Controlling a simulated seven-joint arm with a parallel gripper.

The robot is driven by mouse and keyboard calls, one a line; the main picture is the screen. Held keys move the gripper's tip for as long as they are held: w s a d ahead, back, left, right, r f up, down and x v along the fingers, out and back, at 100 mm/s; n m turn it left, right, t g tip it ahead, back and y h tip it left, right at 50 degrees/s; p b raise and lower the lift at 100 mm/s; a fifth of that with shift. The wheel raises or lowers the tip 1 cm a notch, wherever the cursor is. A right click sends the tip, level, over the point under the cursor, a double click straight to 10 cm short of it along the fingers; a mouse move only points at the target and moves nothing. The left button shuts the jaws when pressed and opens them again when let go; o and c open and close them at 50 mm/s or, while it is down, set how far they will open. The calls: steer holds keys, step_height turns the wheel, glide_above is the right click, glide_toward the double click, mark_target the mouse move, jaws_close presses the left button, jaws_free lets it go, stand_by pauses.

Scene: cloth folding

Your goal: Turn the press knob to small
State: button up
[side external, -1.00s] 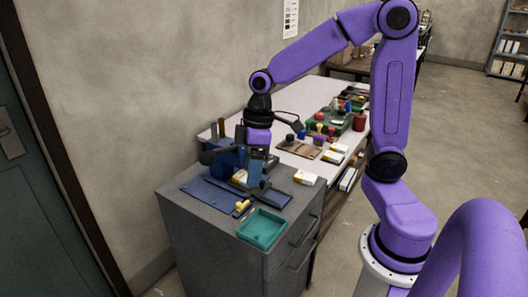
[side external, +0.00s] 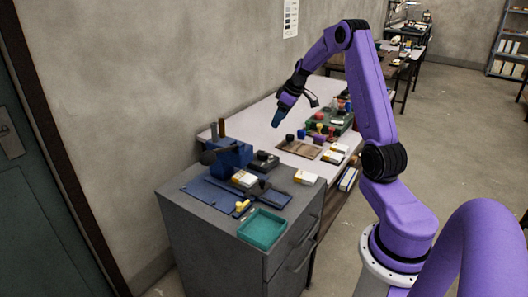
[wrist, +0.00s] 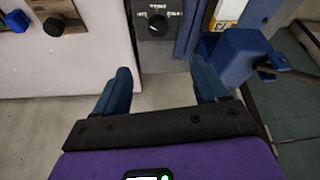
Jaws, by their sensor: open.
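The press knob (wrist: 158,25) is a round black knob on a small dark grey box (wrist: 147,33) with small white labels that I cannot read. Which label the knob points at is too small to tell. In the side view the box (side external: 264,162) sits on the grey cabinet, just right of the blue press (side external: 232,155). Part of the blue press (wrist: 240,58) shows at the right in the wrist view. My gripper (side external: 277,121) is raised above the white table, apart from the knob and empty. In the wrist view its blue fingers (wrist: 161,75) stand wide apart.
The grey cabinet (side external: 190,222) carries a teal tray (side external: 262,228), a blue mat (side external: 208,193) and small boxes. The white table (side external: 262,115) behind holds several coloured stamps (side external: 319,128). Air around my gripper is clear.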

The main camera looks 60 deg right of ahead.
mark_target(263, 153)
steer(key=x, duration=1.7)
steer(key=shift+d+f, duration=0.2)
steer(key=c, duration=1.1)
